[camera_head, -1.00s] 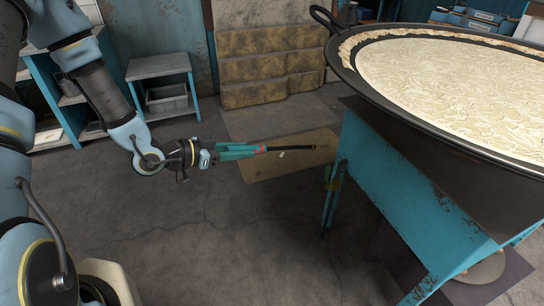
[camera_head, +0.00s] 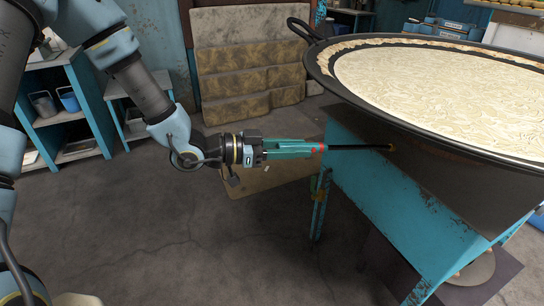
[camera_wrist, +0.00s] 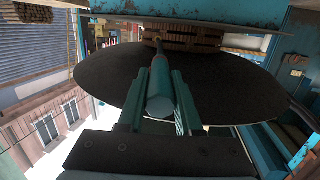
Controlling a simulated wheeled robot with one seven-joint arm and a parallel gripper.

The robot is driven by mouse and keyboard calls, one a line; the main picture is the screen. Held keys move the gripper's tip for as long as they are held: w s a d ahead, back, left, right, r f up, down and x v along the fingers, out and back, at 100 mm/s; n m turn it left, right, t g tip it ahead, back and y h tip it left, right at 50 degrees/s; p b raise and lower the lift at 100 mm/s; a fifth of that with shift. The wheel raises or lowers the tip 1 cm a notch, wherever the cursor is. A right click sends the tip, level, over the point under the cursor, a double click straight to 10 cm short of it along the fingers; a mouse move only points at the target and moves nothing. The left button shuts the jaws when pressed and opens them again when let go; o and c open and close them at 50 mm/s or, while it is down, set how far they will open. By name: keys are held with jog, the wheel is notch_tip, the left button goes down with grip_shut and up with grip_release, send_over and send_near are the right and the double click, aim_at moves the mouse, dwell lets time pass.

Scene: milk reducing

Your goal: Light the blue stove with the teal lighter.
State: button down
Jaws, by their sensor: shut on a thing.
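The blue stove (camera_head: 385,190) stands at the right in the head view, with a wide dark pan (camera_head: 330,75) of pale milk (camera_head: 430,85) on top. My gripper (camera_head: 300,149) is shut on the teal lighter (camera_head: 290,145) to the left of the stove. The lighter's long dark barrel points right, and its tip (camera_head: 390,148) shows in front of the stove's dark upper side, below the pan rim. I cannot tell whether the tip touches anything. In the wrist view, the lighter (camera_wrist: 161,90) lies between the fingers, with the dark pan underside (camera_wrist: 220,85) beyond. No flame shows.
A blue shelf (camera_head: 75,130) with small buckets stands at the left. The concrete floor (camera_head: 200,250) is clear below my arm. The pan's rim overhangs the stove.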

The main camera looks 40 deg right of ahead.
aim_at(311, 144)
jog(key=s+d+b, duration=0.1)
jog(key=s+d, duration=0.3)
jog(key=d, duration=0.8)
jog(key=shift+d+b, duration=0.3)
jog(key=shift+d, duration=0.05)
jog(key=shift+s+d, duration=0.1)
jog(key=shift+d, duration=0.25)
dwell(0.7)
jog(key=shift+w+a+p, duration=0.15)
jog(key=shift+w+a, duration=0.35)
jog(key=shift+a, duration=1.1)
jog(key=shift+w+a+p, duration=0.2)
jog(key=shift+w+a, duration=0.3)
jog(key=shift+a, duration=1.05)
jog(key=shift+w+a+p, duration=0.15)
jog(key=shift+w+a, duration=0.35)
jog(key=shift+a, duration=1.1)
jog(key=s+a+f+p+v, duration=0.1)
jog(key=s+v, duration=0.1)
jog(key=v, duration=0.8)
jog(key=s+a+f+p+v, duration=0.1)
jog(key=p+v, duration=0.1)
jog(key=v, duration=0.9)
jog(key=shift+s+a+f, duration=0.3)
jog(key=shift+a, duration=0.15)
